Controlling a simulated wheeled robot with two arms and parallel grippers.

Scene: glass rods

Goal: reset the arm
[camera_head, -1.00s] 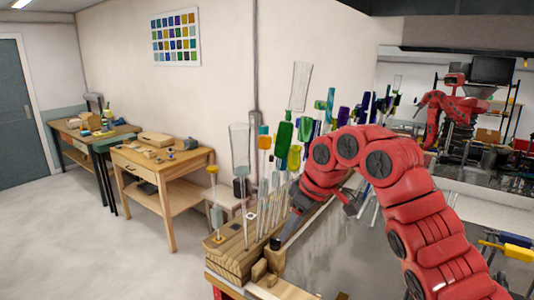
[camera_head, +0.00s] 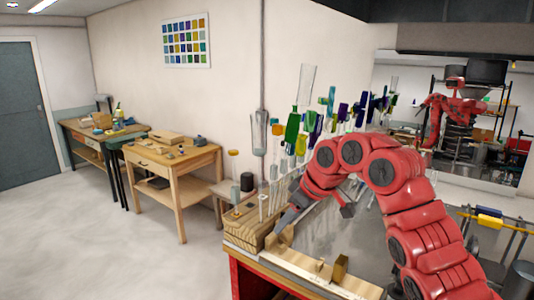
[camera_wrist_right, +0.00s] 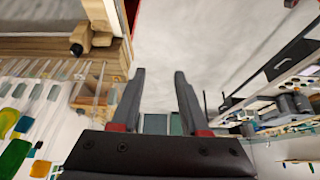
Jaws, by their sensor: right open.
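My right arm (camera_head: 400,190) comes in from the right of the head view and bends over toward the wooden rod holder. My left arm and gripper are not in view.
Coloured glass rods (camera_head: 293,127) stand upright in a wooden block (camera_head: 245,229) close to my right gripper. A mirror (camera_head: 480,150) behind the metal worktop reflects a red robot. Wooden tables (camera_head: 170,165) stand along the left wall; the floor (camera_head: 100,240) before them is clear.

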